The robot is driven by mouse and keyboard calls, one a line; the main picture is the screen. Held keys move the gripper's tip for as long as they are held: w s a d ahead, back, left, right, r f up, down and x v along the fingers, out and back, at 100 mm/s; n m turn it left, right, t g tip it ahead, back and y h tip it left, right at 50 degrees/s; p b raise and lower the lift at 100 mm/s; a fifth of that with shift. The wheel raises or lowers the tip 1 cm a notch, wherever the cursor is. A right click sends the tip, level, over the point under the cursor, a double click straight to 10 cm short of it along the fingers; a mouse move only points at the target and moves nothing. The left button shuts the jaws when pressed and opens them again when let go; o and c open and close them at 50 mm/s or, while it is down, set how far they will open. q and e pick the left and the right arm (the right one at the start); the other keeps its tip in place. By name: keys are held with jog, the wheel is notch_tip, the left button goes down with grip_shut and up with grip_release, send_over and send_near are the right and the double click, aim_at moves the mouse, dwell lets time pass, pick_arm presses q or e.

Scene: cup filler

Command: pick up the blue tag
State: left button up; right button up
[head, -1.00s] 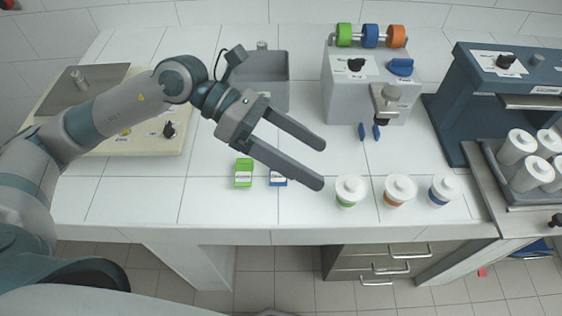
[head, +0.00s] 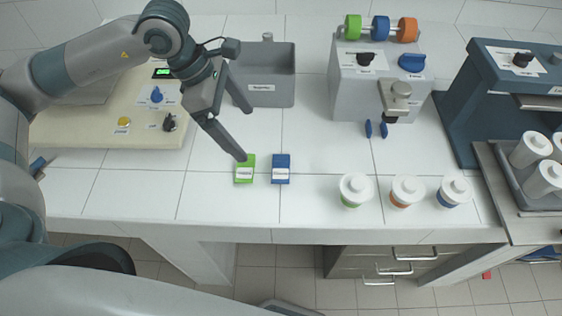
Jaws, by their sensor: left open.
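The blue tag (head: 281,163) lies flat on the white tiled worktop, with a white label across it. The green tag (head: 245,165) lies just to its left, a small gap apart. My left gripper (head: 246,136) is open and empty. Its fingers point down and to the right in the picture. The nearer fingertip shows at the far edge of the green tag, up and to the left of the blue tag; I cannot tell its height above the worktop. The blue tag is in full view. My right gripper is not in view.
A grey bin (head: 272,95) stands behind the tags. A grey dispenser (head: 362,92) with coloured rollers stands back right. Lidded white cups (head: 356,188) stand to the right near the front edge. A beige device (head: 75,128) with knobs is at left. The worktop right of the blue tag is clear.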

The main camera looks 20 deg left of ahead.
pick_arm(q)
jog(key=p, duration=0.4)
send_near(276, 168)
jog(key=shift+s+d+f, duration=0.1)
jog(key=shift+d+f, duration=0.1)
jog(key=shift+f, duration=0.3)
jog(key=shift+s+d+f, duration=0.1)
jog(key=shift+d+f, duration=0.1)
jog(key=shift+f, duration=0.35)
jog(key=shift+w+d+f, duration=0.1)
jog(key=shift+d+f, duration=0.05)
jog(key=shift+f, duration=0.45)
jog(key=shift+w+d+f+p, duration=0.2)
jog(key=shift+f+p, duration=0.25)
jog(key=shift+p, duration=0.4)
jog(key=p+x, duration=0.1)
jog(key=x, duration=0.2)
jog(key=shift+w+r+p, duration=0.1)
jog(key=shift+p, duration=0.3)
jog(key=shift+w+d+f, duration=0.1)
jog(key=shift+d+f, duration=0.1)
jog(key=shift+f, duration=0.4)
